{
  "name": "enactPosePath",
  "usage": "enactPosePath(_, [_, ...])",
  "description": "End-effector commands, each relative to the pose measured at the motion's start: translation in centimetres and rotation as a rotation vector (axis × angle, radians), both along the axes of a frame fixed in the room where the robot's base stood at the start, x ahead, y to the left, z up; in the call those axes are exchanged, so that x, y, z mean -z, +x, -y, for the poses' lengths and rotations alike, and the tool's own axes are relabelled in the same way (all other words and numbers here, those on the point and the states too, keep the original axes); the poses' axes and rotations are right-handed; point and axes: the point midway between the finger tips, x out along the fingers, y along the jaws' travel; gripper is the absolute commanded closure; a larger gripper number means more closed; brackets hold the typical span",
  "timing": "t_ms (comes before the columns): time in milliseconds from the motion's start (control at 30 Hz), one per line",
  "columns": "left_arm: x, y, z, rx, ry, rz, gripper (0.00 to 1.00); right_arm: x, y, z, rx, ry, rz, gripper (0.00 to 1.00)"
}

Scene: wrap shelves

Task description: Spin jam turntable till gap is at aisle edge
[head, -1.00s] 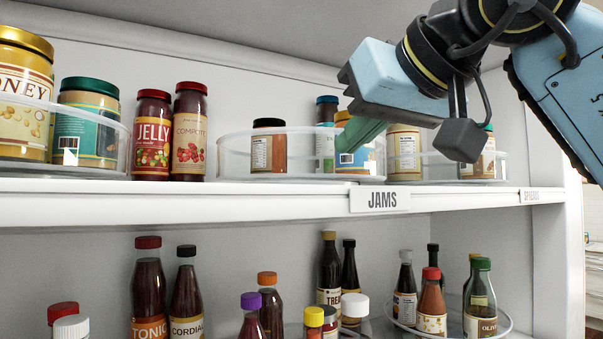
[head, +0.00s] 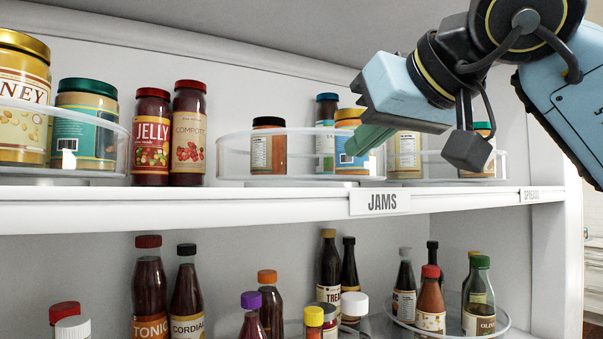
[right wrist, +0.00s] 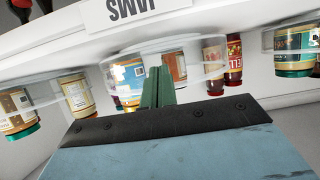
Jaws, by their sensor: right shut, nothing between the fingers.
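The jam turntable (head: 228,158) is a round tray with a clear wall, on the upper shelf behind the "JAMS" label (head: 380,202). It bears a black-lidded jar (head: 268,150) at left centre, a blue-lidded jar (head: 325,145) and an orange-lidded jar (head: 346,158) at right. Between the black-lidded jar and the right pair is an open space. My right gripper (head: 368,139), with green fingers, is shut and empty at the turntable's right part, overlapping its rim in view. In the right wrist view the fingers (right wrist: 158,88) point at the turntable (right wrist: 112,80); contact is unclear.
A "JELLY" jar (head: 151,138) and a "COMPOTE" jar (head: 188,135) stand left of the turntable. Another clear turntable (head: 490,160) stands close on its right, one with a honey jar (head: 22,98) at far left. Bottles fill the lower shelf.

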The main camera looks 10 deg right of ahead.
Motion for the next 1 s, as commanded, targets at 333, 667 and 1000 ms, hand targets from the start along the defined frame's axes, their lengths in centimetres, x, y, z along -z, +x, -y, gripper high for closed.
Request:
enactPosePath(333, [-0.1,0.0,0.0,0.000,0.000,0.000,1.00,0.0,0.0,0.5,0.000,-0.001,0.000,1.00])
enactPosePath(667, [-0.5,0.0,0.0,0.000,0.000,0.000,1.00,-0.1,0.6,1.4,0.002,0.001,0.000,1.00])
enactPosePath(1000, [-0.9,0.0,0.0,0.000,0.000,0.000,1.00,0.0,1.3,2.4,0.000,0.000,0.001,1.00])
